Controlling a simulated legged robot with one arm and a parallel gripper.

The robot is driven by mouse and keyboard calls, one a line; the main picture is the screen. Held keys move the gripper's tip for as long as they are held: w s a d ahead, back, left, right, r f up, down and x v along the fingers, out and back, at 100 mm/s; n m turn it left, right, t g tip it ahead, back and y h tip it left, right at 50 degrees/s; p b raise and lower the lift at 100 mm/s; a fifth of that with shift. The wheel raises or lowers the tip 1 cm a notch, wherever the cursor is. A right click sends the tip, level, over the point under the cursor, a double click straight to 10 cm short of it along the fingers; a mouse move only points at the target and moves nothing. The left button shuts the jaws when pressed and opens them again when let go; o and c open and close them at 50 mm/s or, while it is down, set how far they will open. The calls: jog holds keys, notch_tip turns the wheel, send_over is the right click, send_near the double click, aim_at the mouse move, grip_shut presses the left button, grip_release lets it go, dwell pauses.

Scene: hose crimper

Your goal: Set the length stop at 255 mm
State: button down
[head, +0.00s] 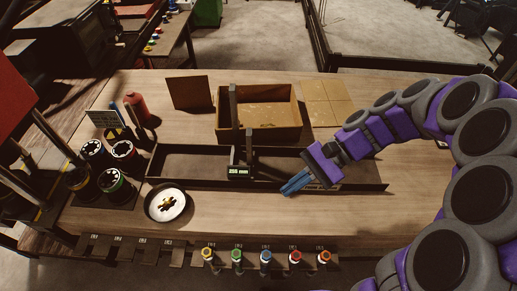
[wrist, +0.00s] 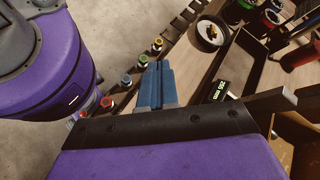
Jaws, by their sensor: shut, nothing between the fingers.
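The length stop (head: 239,171) is a dark carriage with a small green-lit display, standing on a long dark trough (head: 190,165) in the middle of the table. Its display also shows in the wrist view (wrist: 219,90), turned on its side; I cannot read the value. A dark upright post rises beside the carriage. My gripper (head: 284,190) has blue fingers and is to the right of the display, over the front edge of the trough, apart from the carriage. The fingers also show in the wrist view (wrist: 157,82), shut together and empty.
A cardboard box (head: 287,136) stands behind the trough. A round dish (head: 167,204) with a brass-coloured piece sits at the trough's left front. Several colored fittings (head: 237,255) line the front edge. Dark cylinders (head: 93,149) and a red bottle (head: 136,104) stand at left.

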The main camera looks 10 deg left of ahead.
jog(key=w+d+f+m+t+y+p, duration=0.15)
jog(key=w+f+m+y, duration=0.3)
jog(key=w, duration=0.45)
jog(key=w+d+f+m+t+y+p, duration=0.1)
jog(key=w+d+f+m+t+y, duration=0.1)
jog(key=w+f+m+y, duration=0.5)
jog(key=s+a+n+h+b, duration=0.1)
jog(key=a+h, duration=0.1)
jog(key=a, duration=1.2)
jog(key=shift+a+r+h+b, duration=0.3)
jog(key=shift+a+r+h, duration=0.05)
jog(key=shift+a+r, duration=0.05)
